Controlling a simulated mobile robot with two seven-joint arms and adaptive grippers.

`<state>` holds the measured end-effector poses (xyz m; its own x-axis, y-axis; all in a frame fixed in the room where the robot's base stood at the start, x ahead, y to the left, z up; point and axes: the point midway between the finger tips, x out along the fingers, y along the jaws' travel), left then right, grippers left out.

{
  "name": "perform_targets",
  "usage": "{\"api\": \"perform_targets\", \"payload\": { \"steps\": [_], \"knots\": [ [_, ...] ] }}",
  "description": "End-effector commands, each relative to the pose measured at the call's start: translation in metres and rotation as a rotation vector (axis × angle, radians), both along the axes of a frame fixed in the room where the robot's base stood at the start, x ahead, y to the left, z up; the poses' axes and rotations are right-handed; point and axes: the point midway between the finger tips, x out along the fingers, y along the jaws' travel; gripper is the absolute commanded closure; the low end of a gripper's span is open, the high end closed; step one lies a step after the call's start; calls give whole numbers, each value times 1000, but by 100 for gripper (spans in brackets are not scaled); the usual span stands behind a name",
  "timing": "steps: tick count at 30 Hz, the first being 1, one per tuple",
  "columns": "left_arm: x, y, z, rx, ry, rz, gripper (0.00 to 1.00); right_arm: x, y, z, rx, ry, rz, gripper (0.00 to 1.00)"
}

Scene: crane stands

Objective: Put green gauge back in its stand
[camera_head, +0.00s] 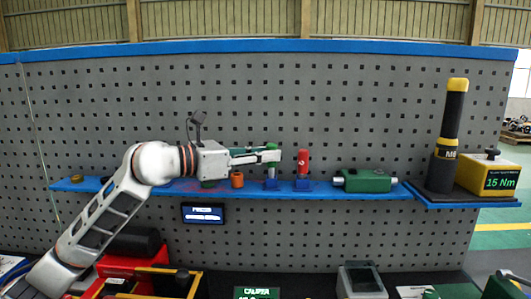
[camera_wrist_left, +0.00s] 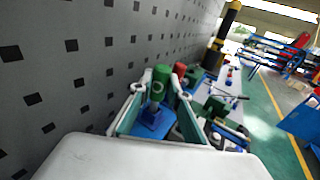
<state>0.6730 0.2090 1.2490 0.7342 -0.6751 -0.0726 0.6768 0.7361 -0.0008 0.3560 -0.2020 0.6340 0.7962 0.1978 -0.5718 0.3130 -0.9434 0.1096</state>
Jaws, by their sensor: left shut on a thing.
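The green gauge (camera_head: 272,146) is upright between the fingertips of my left gripper (camera_head: 268,156), which is shut on it. Its pale stem points down over a blue stand (camera_head: 271,185) on the shelf. I cannot tell whether the stem's lower end is inside the stand or just above it. In the left wrist view the green gauge (camera_wrist_left: 161,78) sits between the two fingers, with the blue stand (camera_wrist_left: 152,120) below. The green top is a little higher than the neighbouring red gauge (camera_head: 303,158). My right gripper is not in view.
The red gauge stands in another blue stand (camera_head: 303,186) close to the right. An orange piece (camera_head: 237,180) is under my left gripper. A green device (camera_head: 365,181) lies further right on the blue shelf (camera_head: 322,192). The grey pegboard (camera_head: 340,110) rises close behind.

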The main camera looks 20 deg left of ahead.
Motion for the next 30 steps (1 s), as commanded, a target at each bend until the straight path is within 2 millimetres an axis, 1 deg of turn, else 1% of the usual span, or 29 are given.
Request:
{"api": "perform_targets", "payload": {
  "steps": [10,11,12,13,26,30],
  "knots": [
    [0,0,-13,-1,-1,1,100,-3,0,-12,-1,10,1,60],
    [0,0,-12,0,-1,1,78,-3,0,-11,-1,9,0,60],
    [0,0,-12,-1,-2,1,68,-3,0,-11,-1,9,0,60],
    [0,0,-11,-1,-2,1,64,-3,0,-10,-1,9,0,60],
    [0,0,-12,0,0,0,64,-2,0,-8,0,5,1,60],
    [-3,4,-12,1,-1,2,64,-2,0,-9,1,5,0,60]
  ]
}}
